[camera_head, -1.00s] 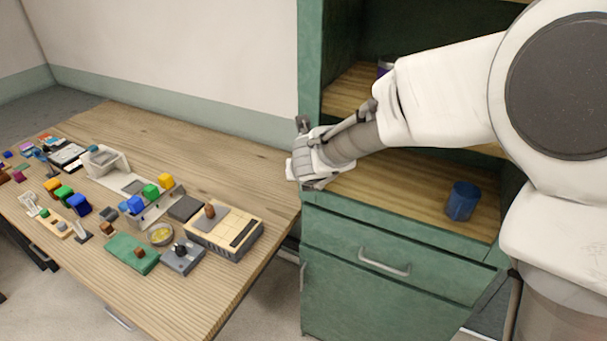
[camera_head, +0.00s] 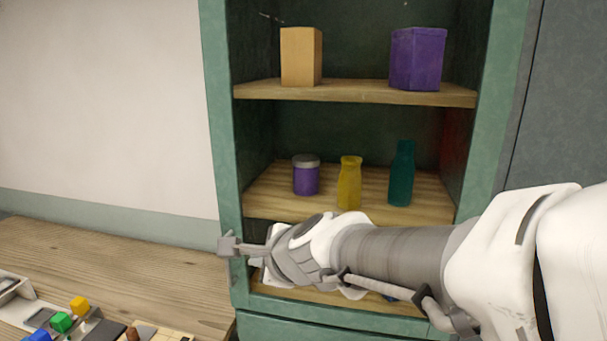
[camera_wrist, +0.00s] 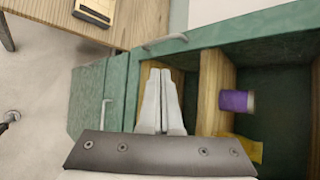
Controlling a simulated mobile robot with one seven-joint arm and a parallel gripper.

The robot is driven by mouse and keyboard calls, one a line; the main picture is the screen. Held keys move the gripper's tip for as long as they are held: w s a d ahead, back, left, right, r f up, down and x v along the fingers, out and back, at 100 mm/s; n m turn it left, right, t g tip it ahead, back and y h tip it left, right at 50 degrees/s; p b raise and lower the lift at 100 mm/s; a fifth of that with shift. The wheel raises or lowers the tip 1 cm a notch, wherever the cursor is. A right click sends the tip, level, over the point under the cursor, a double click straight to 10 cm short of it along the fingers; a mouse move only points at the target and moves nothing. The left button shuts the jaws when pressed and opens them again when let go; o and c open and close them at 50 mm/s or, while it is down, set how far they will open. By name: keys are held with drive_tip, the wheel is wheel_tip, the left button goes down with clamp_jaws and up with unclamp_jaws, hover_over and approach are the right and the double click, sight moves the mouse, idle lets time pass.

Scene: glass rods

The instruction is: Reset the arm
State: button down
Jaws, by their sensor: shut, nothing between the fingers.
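My arm reaches in from the right in the head view. My gripper (camera_head: 229,245) is in front of the green cabinet's left side, level with its lower shelves, pointing left. In the wrist view my gripper's two pale fingers (camera_wrist: 161,76) lie together, shut and empty, in front of the cabinet. Behind and above my arm, a purple jar (camera_head: 306,177), a yellow bottle (camera_head: 349,184) and a teal bottle (camera_head: 401,174) stand on the middle shelf. The jar also shows in the wrist view (camera_wrist: 235,101).
The green cabinet (camera_head: 219,150) surrounds the arm's left part. An orange box (camera_head: 301,57) and a purple box (camera_head: 417,59) stand on the upper shelf. The wooden table (camera_head: 120,268) with small blocks is at lower left. Clear wall space lies left of the cabinet.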

drive_tip(key=s+d+f+n+g+h+b, duration=0.1)
drive_tip(key=s+d+f+n+h, duration=0.2)
drive_tip(key=s+d+n, duration=0.5)
drive_tip(key=s+d+f+n+g+h+b, duration=0.2)
drive_tip(key=s+d+n, duration=0.7)
drive_tip(key=d, duration=0.5)
drive_tip(key=shift+s+f+g+h, duration=0.15)
drive_tip(key=shift+f+g+h, duration=0.15)
drive_tip(key=shift+f+h, duration=0.25)
